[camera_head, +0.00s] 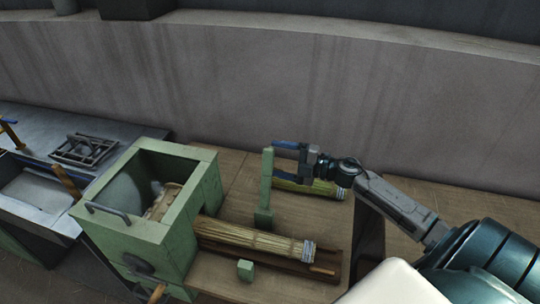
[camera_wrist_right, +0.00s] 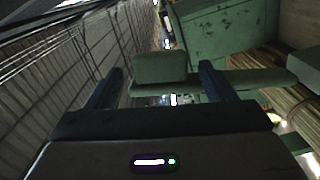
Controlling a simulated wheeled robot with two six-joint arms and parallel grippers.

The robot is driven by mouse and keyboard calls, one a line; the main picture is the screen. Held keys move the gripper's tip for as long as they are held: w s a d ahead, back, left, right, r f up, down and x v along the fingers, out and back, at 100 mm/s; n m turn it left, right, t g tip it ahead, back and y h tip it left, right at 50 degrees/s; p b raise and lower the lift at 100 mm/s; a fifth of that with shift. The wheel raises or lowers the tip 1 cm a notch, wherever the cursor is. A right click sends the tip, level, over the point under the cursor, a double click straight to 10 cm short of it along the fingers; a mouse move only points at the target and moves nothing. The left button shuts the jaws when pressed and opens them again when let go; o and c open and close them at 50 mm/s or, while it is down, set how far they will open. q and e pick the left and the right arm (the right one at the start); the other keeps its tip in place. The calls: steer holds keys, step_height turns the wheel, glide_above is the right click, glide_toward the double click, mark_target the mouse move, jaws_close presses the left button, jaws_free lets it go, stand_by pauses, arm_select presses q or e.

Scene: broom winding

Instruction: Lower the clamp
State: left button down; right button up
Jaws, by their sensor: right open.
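The green clamp bar (camera_head: 266,180) stands upright on the wooden bench, just right of the green winding machine (camera_head: 145,242). My right gripper (camera_head: 276,160) is open at the upper part of the bar, reaching in from the right. In the right wrist view, a green block (camera_wrist_right: 160,67), apparently the bar's end, shows between the two spread fingers (camera_wrist_right: 159,80). I cannot tell whether they touch it. A straw bundle (camera_head: 250,238) sticks out of the machine and lies below and in front of the bar. My left gripper is not in view.
A second straw bundle (camera_head: 310,187) lies behind my right gripper. A small green block (camera_head: 245,270) is in front of the first bundle. A grey metal table (camera_head: 115,133) with a rack stands at left. A concrete wall (camera_head: 250,85) closes the back.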

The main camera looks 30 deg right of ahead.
mark_target(269, 158)
steer(key=shift+p+x, duration=0.55)
steer(key=shift+x, duration=1)
steer(key=c, duration=1.4)
steer(key=shift+f, duration=0.1)
